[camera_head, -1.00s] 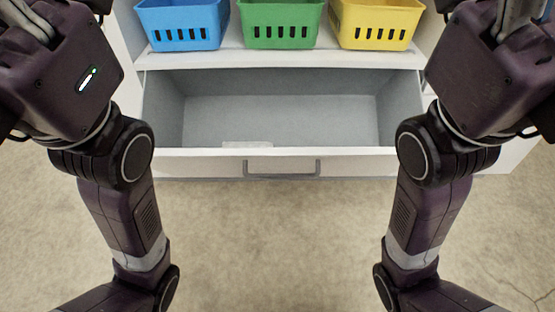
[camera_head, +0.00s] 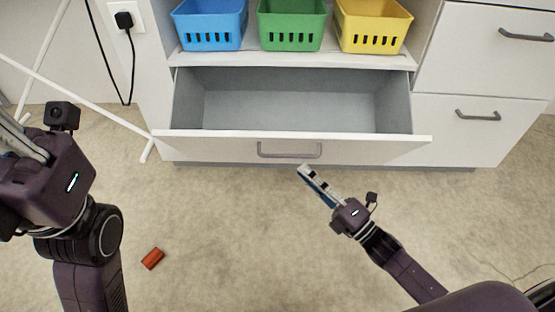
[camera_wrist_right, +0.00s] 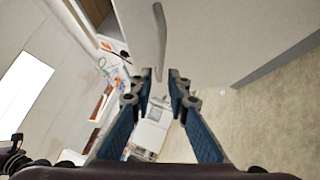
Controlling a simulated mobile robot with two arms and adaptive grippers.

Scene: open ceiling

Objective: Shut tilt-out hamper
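The tilt-out hamper stands open in the middle of the head view, its white front panel (camera_head: 220,147) tilted out and its grey inside (camera_head: 290,110) showing, seemingly empty. A grey bar handle (camera_head: 289,150) is on the front; a handle also shows in the right wrist view (camera_wrist_right: 160,40). My right gripper (camera_head: 305,170) is low in front of the panel, just below and right of the handle, apart from it as far as I can tell. Its fingers (camera_wrist_right: 160,74) stand apart with nothing between them. My left gripper (camera_head: 18,145) is at the left edge, away from the hamper, its fingertips cut off.
Blue (camera_head: 210,25), green (camera_head: 291,25) and yellow (camera_head: 372,27) baskets stand on the shelf above. Closed drawers (camera_head: 480,50) are at the right. A white rack (camera_head: 90,110) leans at the left. A red object (camera_head: 152,258) lies on the otherwise mostly clear floor.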

